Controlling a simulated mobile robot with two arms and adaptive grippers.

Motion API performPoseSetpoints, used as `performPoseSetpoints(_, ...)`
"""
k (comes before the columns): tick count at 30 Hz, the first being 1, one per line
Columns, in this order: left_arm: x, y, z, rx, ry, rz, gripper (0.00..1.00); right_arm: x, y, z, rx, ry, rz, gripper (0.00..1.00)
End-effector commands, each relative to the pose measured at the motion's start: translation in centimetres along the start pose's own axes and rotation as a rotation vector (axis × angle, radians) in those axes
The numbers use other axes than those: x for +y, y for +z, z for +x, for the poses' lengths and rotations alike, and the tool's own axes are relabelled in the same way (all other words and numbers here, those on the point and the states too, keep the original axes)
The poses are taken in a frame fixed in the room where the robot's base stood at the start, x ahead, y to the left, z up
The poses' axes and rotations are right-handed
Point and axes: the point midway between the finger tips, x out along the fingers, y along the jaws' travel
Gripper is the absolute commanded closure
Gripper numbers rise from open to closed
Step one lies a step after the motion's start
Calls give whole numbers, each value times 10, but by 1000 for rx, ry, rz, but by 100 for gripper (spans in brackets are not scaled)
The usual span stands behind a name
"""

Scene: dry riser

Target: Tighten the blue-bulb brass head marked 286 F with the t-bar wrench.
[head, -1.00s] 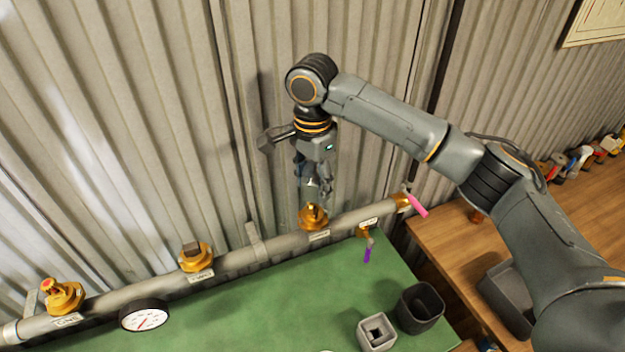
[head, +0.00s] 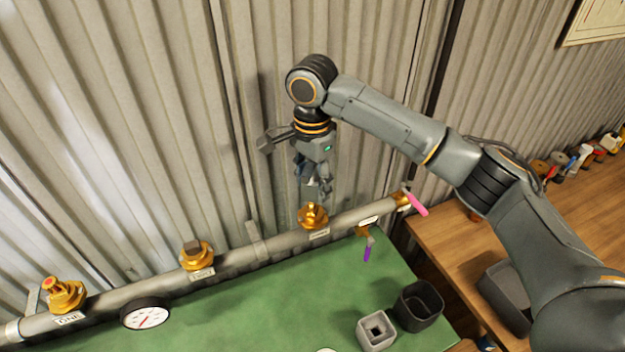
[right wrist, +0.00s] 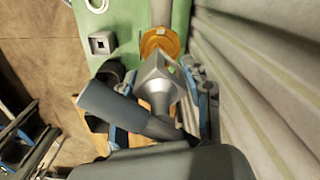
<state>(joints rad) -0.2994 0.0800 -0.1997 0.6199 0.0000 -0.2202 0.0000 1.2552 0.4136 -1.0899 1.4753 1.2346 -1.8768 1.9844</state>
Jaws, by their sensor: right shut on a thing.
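My right gripper (head: 314,186) points down above the pipe, over the rightmost brass head (head: 313,216). It is shut on the grey t-bar wrench (right wrist: 158,85), whose thick bar (right wrist: 115,108) and square socket end show in the right wrist view. The socket end points toward the brass head (right wrist: 160,42), apart from it as far as I can tell. Two other brass heads sit left on the pipe: one with a square brown top (head: 196,256) and one with a red bulb (head: 65,295). No blue bulb or 286 F marking is readable. My left gripper is out of view.
The grey pipe (head: 240,262) runs before a corrugated wall, above a green bench top (head: 255,320). A gauge (head: 146,315), purple lever (head: 368,252) and pink lever (head: 416,205) are on it. A square grey holder (head: 376,332) and dark cup (head: 420,308) stand at the right.

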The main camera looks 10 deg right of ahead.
Motion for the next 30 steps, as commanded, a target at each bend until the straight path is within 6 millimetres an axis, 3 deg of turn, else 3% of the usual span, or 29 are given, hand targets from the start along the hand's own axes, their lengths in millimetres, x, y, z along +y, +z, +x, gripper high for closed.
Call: performPoseSetpoints(30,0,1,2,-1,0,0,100,0,0,26,0,-1,0,100)
